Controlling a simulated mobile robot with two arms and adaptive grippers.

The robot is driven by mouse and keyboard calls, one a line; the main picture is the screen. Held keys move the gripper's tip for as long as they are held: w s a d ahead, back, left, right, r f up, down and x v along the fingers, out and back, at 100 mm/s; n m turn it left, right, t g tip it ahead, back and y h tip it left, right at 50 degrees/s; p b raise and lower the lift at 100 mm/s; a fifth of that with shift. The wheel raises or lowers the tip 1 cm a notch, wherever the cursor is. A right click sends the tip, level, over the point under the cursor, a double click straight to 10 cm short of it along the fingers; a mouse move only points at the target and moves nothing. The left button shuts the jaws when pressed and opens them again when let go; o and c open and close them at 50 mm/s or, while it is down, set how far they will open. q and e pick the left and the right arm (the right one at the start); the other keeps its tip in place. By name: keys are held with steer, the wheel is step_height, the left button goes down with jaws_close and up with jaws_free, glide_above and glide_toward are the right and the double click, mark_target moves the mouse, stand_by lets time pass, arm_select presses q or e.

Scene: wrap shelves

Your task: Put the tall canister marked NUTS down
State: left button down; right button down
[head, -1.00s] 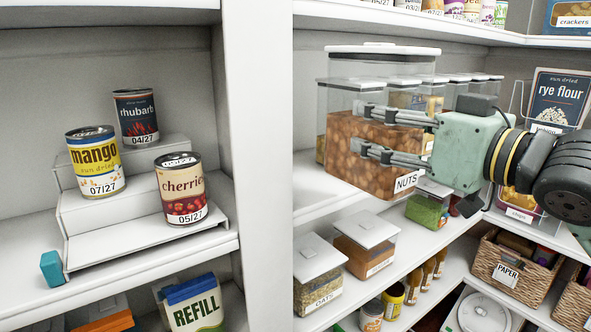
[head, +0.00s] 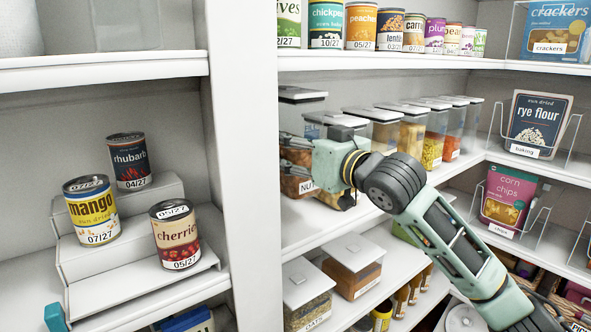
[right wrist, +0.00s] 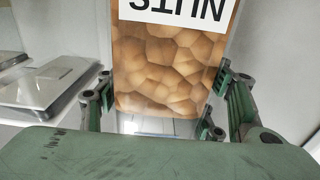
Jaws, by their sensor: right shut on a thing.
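The tall clear NUTS canister (head: 298,187), with brown nuts and a pale lid (head: 301,95), is upright at the left end of the right-hand middle shelf (head: 315,217). The right gripper (head: 288,148) is shut on its sides, its arm reaching in from the right. In the right wrist view the canister (right wrist: 170,75) stands between the fingers (right wrist: 160,98), its label upside down. The wrist partly hides the canister in the head view; I cannot tell whether its base touches the shelf. The left gripper is not in view.
A row of clear canisters (head: 412,135) stands beside and behind the NUTS canister. A white post (head: 245,180) is close on its left. Low lidded boxes (head: 352,265) are on the shelf below. Cans (head: 360,27) line the shelf above. Rye flour (head: 538,125) is at right.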

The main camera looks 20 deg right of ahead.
steer(key=shift+a+f, duration=0.1)
steer(key=shift+f, duration=1.4)
step_height(320, 180, down, 2)
steer(key=shift+f+p, duration=0.15)
steer(key=shift+p, duration=0.35)
steer(key=shift+w+f+p, duration=0.15)
steer(key=shift+f+p, duration=0.3)
steer(key=shift+f, duration=0.15)
steer(key=c, duration=0.9)
jaws_free()
steer(key=shift+f, duration=0.4)
steer(key=o, duration=0.4)
